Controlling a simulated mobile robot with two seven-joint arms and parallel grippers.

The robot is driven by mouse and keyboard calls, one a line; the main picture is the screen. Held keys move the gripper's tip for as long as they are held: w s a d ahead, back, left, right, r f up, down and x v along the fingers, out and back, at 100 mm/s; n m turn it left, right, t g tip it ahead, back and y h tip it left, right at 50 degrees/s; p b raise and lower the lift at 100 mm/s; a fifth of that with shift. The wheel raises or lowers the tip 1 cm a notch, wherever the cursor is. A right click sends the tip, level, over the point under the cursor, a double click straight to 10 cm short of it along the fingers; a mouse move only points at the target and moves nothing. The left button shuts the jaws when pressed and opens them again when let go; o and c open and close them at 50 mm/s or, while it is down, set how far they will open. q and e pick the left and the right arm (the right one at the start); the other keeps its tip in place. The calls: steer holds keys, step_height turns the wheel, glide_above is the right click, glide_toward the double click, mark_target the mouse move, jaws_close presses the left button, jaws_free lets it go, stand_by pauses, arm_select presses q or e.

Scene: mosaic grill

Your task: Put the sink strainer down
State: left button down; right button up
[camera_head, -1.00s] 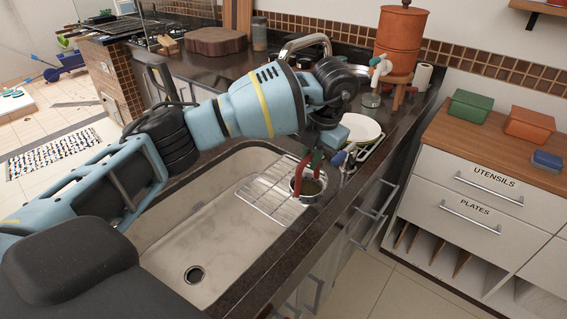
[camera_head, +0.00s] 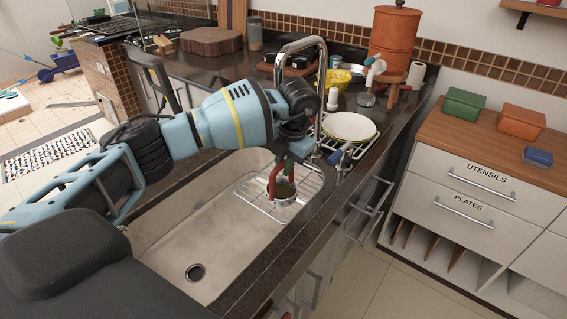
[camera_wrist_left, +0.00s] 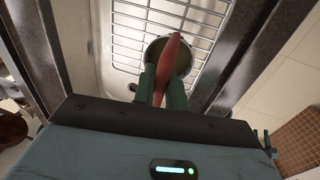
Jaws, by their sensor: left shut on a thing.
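The sink strainer (camera_head: 283,194) is a small round metal cup with a red handle. My left gripper (camera_head: 281,170) is shut on the red handle, above the cup. The cup is over the wire rack (camera_head: 254,201) at the right end of the sink (camera_head: 217,246); I cannot tell whether it touches the rack. In the left wrist view, the green fingers of my left gripper (camera_wrist_left: 162,88) close on the red handle, and part of the strainer's rim (camera_wrist_left: 152,52) shows behind it. My right gripper is not in view.
A faucet (camera_head: 321,75) rises behind the rack. A dish rack with white plates (camera_head: 349,127) and a yellow colander (camera_head: 337,80) stand beyond it. The dark counter edge (camera_head: 310,228) runs along the sink's right side. The sink basin around the drain (camera_head: 196,272) is clear.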

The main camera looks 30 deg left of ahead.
arm_select(q)
steer(key=c, duration=1.4)
jaws_free()
steer(key=shift+f, duration=0.1)
steer(key=shift+c, duration=0.2)
step_height(320, 180, up, 8)
steer(key=d, duration=0.1)
steer(key=shift+s+d+f, duration=0.15)
steer(key=shift+d, duration=0.1)
steer(key=shift+f, duration=0.1)
